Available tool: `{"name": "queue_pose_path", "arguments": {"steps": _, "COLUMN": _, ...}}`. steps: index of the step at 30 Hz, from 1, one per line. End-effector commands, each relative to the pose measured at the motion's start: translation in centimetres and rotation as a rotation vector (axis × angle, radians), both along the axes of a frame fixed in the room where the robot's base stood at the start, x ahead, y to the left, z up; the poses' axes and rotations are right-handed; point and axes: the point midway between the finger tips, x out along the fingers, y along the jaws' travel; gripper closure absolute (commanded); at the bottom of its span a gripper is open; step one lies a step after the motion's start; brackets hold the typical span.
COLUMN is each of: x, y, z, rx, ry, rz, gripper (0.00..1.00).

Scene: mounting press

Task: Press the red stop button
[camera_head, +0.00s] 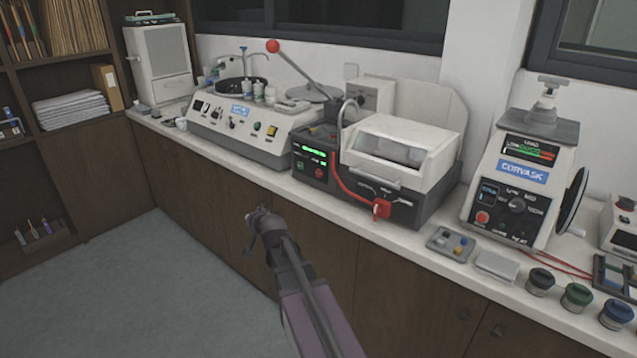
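Several red controls show on the bench machines, and I cannot tell from labels which is the stop button. My gripper (256,222) is in front of the cabinets, apart from every button. Its fingers are small and dark, so their opening is unclear.
The white bench top (335,207) runs along the wall. A polishing machine (240,125) stands left with a red-balled lever (273,46) behind it. A small tray (450,243) and several round jars (577,297) lie at the front right. The floor (130,290) is clear.

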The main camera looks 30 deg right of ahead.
Motion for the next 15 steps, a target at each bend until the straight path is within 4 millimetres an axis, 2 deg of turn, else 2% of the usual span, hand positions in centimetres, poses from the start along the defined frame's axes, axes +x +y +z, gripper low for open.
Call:
{"name": "queue_pose_path", "arguments": {"steps": 1, "x": 0.8, "y": -1.1, "z": -0.4, "rx": 0.015, "ry": -0.045, "rz": -0.031, "gripper": 1.00}}
{"name": "queue_pose_path", "arguments": {"steps": 6, "x": 2.5, "y": -4.5, "z": 0.5, "rx": 0.069, "ry": -0.206, "rz": -0.134, "gripper": 1.00}}
{"name": "queue_pose_path", "arguments": {"steps": 15, "x": 3.8, "y": -11.1, "z": 2.1, "rx": 0.155, "ry": -0.487, "rz": -0.320, "gripper": 1.00}}
